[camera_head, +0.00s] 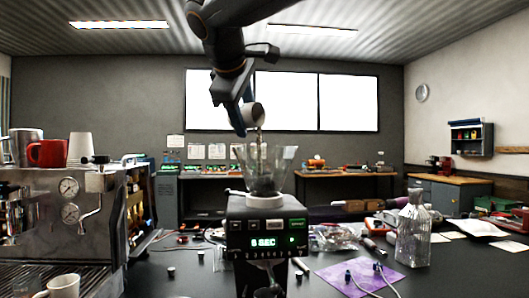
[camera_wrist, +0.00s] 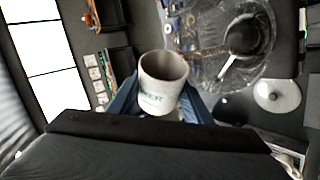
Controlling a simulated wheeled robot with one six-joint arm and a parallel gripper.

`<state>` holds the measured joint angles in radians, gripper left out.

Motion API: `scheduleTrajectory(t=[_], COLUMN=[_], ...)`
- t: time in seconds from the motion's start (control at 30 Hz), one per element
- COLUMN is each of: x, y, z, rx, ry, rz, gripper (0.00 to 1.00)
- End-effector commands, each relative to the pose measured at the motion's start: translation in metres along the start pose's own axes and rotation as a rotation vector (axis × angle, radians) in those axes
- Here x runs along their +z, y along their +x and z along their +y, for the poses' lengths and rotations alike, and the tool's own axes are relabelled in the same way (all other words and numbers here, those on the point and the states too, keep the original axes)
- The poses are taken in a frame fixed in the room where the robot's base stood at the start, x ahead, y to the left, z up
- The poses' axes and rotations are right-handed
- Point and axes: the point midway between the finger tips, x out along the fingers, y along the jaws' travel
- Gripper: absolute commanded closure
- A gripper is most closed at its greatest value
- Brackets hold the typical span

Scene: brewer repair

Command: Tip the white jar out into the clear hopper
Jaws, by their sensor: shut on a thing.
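The white jar (camera_head: 254,114) is in my gripper (camera_head: 242,112), above the clear hopper (camera_head: 281,160). It is tilted, and a thin dark stream shows below its mouth, running down toward the hopper. The hopper is a clear cone on a black grinder (camera_head: 265,222) with a lit display; dark contents show low in it. In the wrist view the jar (camera_wrist: 160,88) has faint green lettering and sits between the blue fingers of my gripper (camera_wrist: 160,105). Its inside looks brownish; how much it holds cannot be told. The hopper (camera_wrist: 190,55) is beyond it, to the upper right.
A steel espresso machine (camera_head: 40,215) stands at the left with a red mug (camera_head: 48,152) and cups on top. A glass bottle (camera_head: 413,235) and a purple cloth (camera_head: 360,277) with small parts are on the right of the dark counter. Loose tools lie behind the cloth.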

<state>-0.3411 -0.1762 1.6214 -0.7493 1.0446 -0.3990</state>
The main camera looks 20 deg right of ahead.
Motion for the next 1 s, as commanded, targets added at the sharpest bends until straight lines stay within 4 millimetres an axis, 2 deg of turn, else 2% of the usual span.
scheduleTrajectory(t=[1.0], x=[0.004], y=[-0.0021], z=[0.0018], rx=[0.044], ry=[0.104], rz=[0.082], gripper=[0.83])
